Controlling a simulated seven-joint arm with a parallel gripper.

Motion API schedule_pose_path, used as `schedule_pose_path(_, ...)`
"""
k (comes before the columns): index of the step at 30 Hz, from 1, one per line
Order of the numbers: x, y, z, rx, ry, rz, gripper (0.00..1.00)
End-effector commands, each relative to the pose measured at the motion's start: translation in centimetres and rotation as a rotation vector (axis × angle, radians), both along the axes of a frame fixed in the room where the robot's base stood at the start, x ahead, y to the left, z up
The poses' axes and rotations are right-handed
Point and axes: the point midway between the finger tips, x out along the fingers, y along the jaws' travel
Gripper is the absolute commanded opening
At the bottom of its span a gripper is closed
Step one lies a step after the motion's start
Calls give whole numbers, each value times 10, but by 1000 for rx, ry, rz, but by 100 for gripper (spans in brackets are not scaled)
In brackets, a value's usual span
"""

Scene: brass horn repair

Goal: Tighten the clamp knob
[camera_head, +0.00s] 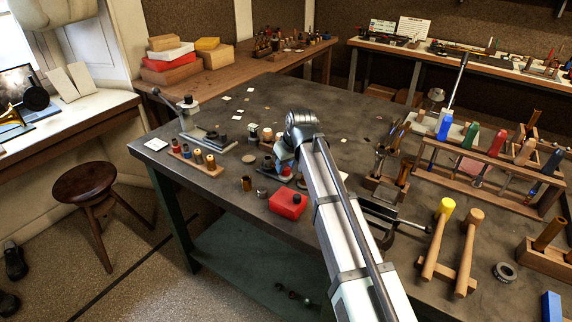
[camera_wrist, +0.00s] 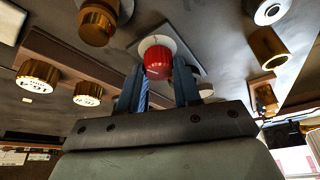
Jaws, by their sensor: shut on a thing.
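In the wrist view my gripper (camera_wrist: 158,85) has its two blue-grey fingers on either side of a short red cylindrical knob (camera_wrist: 158,65) with a pale round collar. The fingers are shut on it. The knob sits in front of a small light plate (camera_wrist: 183,68). In the head view my gripper (camera_head: 284,158) points down at the bench, largely hidden by my wrist. A small patch of the red knob (camera_head: 287,171) shows just below it. I cannot see the knob's thread or how far it is turned.
A red box (camera_head: 288,203) stands close in front of my gripper. A wooden rack of small cylinders (camera_head: 197,158) is to the left. A C-clamp (camera_head: 392,213), two mallets (camera_head: 455,245) and a tool rack (camera_head: 490,170) lie right of my arm. The bench's back middle is fairly clear.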

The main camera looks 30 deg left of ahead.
Motion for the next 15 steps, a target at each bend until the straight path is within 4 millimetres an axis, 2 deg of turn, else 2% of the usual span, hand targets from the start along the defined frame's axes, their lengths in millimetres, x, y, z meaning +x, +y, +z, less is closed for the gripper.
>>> schedule_pose_path(15, 0, 0, 0, 0, 0, -74, 2)
